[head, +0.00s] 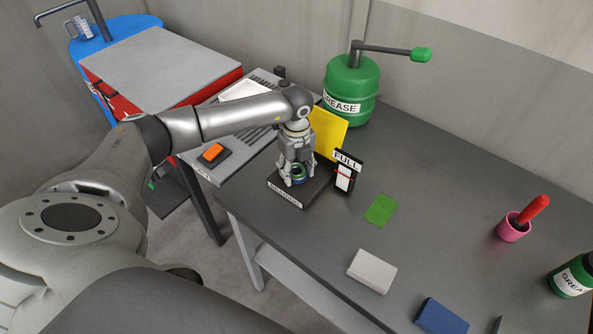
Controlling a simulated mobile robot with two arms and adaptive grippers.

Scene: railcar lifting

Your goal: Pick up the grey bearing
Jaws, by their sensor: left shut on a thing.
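My left gripper (297,175) reaches down over a dark labelled stand (312,190) near the table's left edge. Its fingers are shut on a small ring-shaped bearing (298,171) at the stand. My right gripper is not in view.
A black "FULL" gauge (345,171) and a yellow panel (328,132) stand close by the gripper. A green grease pump (351,88) is behind. A green patch (380,210), white block (372,271), blue block (441,316) and pink cup (514,228) lie to the right.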

